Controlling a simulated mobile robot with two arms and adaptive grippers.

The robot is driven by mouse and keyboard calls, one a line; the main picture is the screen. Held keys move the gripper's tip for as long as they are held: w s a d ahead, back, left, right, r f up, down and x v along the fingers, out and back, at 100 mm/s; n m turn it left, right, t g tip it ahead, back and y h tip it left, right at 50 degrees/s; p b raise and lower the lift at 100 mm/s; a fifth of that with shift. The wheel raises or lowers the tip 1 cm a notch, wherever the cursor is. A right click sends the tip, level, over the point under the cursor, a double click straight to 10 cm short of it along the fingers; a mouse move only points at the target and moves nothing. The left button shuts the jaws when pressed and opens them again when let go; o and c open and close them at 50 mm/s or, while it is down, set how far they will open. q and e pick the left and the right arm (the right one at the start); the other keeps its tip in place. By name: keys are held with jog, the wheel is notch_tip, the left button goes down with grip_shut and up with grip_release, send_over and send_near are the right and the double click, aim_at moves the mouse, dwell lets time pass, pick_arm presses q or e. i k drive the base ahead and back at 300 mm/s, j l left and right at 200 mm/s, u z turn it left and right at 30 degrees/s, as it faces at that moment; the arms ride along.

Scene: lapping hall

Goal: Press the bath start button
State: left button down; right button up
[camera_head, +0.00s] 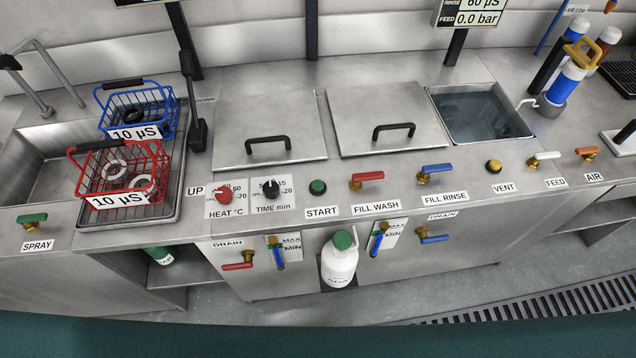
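The green start button (318,187) sits on the steel front deck, with a START label (322,211) just below it. It stands between the black TIME knob (271,188) on its left and the red FILL WASH valve handle (367,177) on its right. Two closed steel lids with black handles lie behind it, the left lid (265,115) and the right lid (385,105). Nothing covers the button. Neither of my grippers shows in the head view.
A blue basket (138,100) and a red basket (120,165) stand on the left tray. An upright black lever (190,90) rises beside them. The red HEAT knob (224,195) and blue FILL RINSE valve (435,169) flank the button area. An open water-filled tank (478,115) lies right.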

aim_at(317, 186)
jog(key=l+u, duration=0.45)
jog(key=l, duration=0.65)
jog(key=l+u, duration=0.5)
jog(key=l, duration=0.65)
